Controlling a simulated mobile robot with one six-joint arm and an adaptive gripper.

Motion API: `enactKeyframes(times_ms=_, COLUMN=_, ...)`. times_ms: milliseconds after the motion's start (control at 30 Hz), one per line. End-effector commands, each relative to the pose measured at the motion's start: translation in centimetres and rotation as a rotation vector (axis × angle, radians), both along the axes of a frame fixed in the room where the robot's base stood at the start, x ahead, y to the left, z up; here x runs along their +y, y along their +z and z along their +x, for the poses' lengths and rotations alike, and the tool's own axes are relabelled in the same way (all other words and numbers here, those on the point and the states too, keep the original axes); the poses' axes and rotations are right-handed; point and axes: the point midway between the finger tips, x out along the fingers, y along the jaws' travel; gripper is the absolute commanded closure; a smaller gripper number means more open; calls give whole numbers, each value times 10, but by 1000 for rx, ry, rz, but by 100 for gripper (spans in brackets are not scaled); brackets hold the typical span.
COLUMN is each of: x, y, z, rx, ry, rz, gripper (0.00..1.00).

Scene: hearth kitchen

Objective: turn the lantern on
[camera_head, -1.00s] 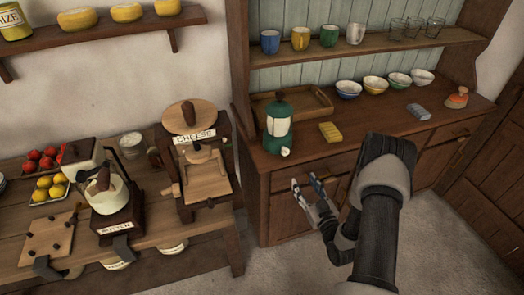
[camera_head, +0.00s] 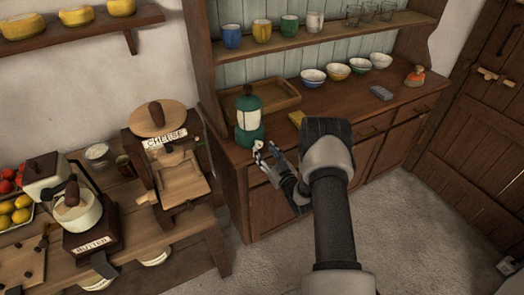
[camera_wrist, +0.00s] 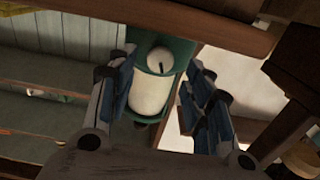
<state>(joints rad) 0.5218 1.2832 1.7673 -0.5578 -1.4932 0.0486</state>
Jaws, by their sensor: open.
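The lantern (camera_head: 249,136) is green with a cream glass and stands upright near the left front edge of the dresser counter. My gripper (camera_head: 268,154) is open and empty, just in front of the lantern's lower part. In the wrist view the lantern's cream glass (camera_wrist: 151,94) shows between my spread fingers (camera_wrist: 158,78). A pale round knob (camera_wrist: 160,60) with a dark line sits on its green body, between the fingertips and apart from them. I cannot tell whether the lantern is lit.
A wooden tray (camera_head: 287,90) lies behind the lantern. A yellow block (camera_head: 297,118) is to its right, partly behind my arm. Several bowls (camera_head: 338,71) stand farther right. The cheese press (camera_head: 166,165) stands on the bench at left.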

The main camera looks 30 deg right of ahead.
Motion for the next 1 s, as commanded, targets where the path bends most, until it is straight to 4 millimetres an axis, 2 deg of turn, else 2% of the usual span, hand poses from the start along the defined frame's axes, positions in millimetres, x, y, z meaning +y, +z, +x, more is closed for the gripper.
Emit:
enactKeyframes(times_ms=100, x=0, y=-1, z=17, rx=-2, ry=1, rz=-2, gripper=53)
enactKeyframes(times_ms=200, x=1, y=0, z=25, rx=-1, ry=1, rz=-1, gripper=53)
enactKeyframes(times_ms=567, x=1, y=0, z=29, rx=0, ry=-1, rz=0, gripper=53)
enactKeyframes(times_ms=1000, x=1, y=0, z=29, rx=0, ry=0, rz=0, gripper=83)
